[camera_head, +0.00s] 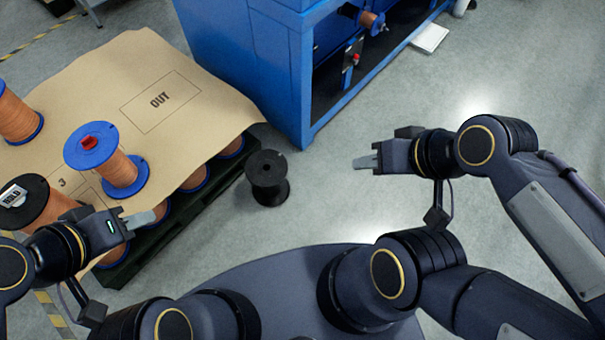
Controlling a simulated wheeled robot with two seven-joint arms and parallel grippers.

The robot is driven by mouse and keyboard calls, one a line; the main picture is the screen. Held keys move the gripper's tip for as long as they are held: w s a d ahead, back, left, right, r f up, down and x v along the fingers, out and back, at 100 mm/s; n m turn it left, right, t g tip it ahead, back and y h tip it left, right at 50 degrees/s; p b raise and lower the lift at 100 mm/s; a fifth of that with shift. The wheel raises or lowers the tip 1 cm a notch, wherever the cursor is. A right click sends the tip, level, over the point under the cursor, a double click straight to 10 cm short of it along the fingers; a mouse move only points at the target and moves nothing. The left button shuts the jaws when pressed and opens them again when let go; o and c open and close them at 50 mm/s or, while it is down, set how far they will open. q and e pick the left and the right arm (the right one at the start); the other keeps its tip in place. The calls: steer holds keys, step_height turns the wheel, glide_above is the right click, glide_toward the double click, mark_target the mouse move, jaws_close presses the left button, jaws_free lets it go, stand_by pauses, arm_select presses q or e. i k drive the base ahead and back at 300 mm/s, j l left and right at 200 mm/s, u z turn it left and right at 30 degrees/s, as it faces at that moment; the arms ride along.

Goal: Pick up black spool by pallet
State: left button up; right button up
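The black spool (267,177) stands upright on the grey floor, just right of the pallet (173,232). It looks empty of wire. My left gripper (148,217) is over the front edge of the pallet, left of and nearer than the spool, apart from it. Its fingers look close together, but whether they are shut I cannot tell. My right gripper (362,162) points left over the floor, to the right of the spool and apart from it. Its fingers are seen edge-on, so its opening is unclear.
Cardboard marked OUT (190,95) covers the pallet's lower spools. A blue-flanged copper spool (104,158) and a dark-flanged spool with a HOLD tag (32,203) stand on it. A blue machine (255,60) stands behind the black spool. The floor between spool and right gripper is clear.

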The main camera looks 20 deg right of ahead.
mark_target(269, 180)
steer(key=z, duration=0.15)
steer(key=i+l, duration=0.45)
steer(key=i+l+u, duration=0.2)
steer(key=u, duration=0.2)
steer(key=i+l+u, duration=0.15)
steer(key=l+u, duration=0.7)
steer(key=u, duration=1.05)
steer(key=i+l, duration=0.05)
steer(key=l, duration=0.05)
